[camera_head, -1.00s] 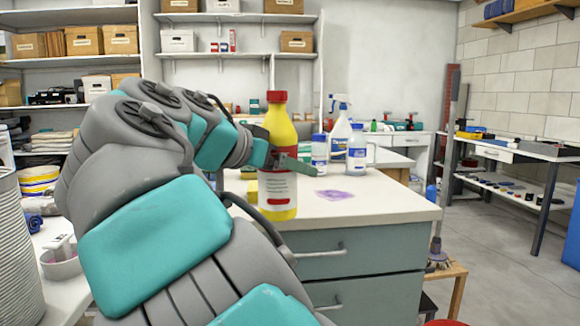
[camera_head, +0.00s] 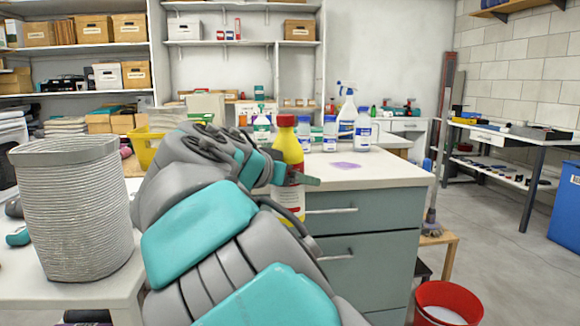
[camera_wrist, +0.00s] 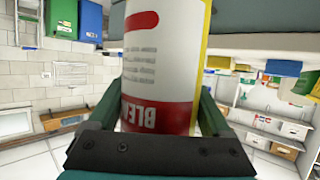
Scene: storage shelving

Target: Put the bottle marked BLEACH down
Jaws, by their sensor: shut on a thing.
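The yellow bottle with a red cap (camera_head: 288,150) is in my gripper (camera_head: 300,180), in front of the near left edge of the white-topped counter (camera_head: 375,176). It looks upright in the head view. In the wrist view the bottle's white label (camera_wrist: 160,65) fills the middle, with a red band where "BLE…" reads upside down. My gripper (camera_wrist: 155,125) is shut on it, with a green finger on each side. My arm hides part of the bottle. I cannot tell whether the bottle's base touches anything.
A white spray bottle (camera_head: 347,115) and several blue-capped white bottles (camera_head: 362,130) stand at the counter's back. A purple stain (camera_head: 345,165) marks its top. A ribbed grey bin (camera_head: 75,210) stands left. A red bucket (camera_head: 447,302) is on the floor right.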

